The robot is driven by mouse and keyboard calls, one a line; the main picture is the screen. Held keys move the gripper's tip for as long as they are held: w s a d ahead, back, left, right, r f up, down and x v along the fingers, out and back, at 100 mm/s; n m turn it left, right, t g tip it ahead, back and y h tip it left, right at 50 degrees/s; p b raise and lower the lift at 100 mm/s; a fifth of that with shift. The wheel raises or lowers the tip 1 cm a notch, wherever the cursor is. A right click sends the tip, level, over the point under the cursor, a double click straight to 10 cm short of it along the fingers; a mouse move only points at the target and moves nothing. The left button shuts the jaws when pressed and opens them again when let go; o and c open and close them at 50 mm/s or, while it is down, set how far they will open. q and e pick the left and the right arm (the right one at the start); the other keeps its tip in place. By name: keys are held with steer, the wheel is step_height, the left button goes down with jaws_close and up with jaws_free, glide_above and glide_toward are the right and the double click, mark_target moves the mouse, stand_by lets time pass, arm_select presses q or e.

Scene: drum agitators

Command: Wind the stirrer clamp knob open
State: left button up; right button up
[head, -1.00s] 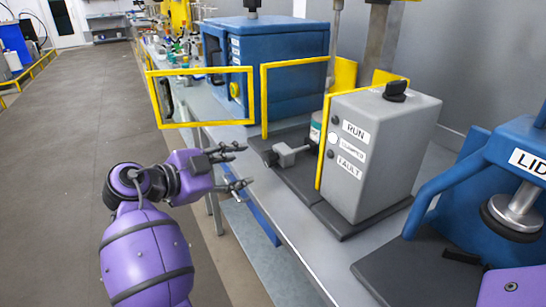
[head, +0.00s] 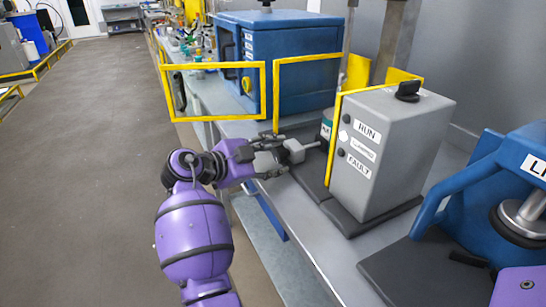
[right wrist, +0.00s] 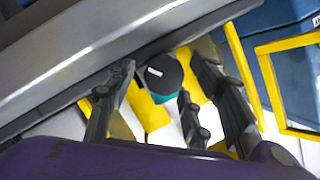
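My right gripper (head: 272,156) is at the knob end of the clamp. In the right wrist view its fingers (right wrist: 160,95) are spread, with the knob between and near their tips. I cannot tell whether they touch it. My left gripper is not in view.
The grey control box (head: 395,150) with RUN and FAULT labels stands right of the clamp. A yellow frame (head: 213,118) and a blue cabinet (head: 300,60) stand behind. A blue machine (head: 475,185) is at the right.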

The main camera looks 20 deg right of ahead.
steer(key=shift+f, duration=0.1)
steer(key=c, duration=1)
steer(key=shift+f, duration=0.1)
steer(key=shift+n, duration=0.4)
steer(key=shift+w+r+n+g+y+p, duration=0.1)
steer(key=shift+r+n+g+y+p, duration=0.15)
steer(key=shift+n+g+p, duration=0.55)
steer(key=shift+n+g, duration=0.7)
steer(key=shift+n, duration=0.5)
steer(key=shift+f, duration=0.1)
steer(key=o, duration=0.9)
steer(key=shift+o, duration=0.7)
steer(key=shift+r, duration=0.2)
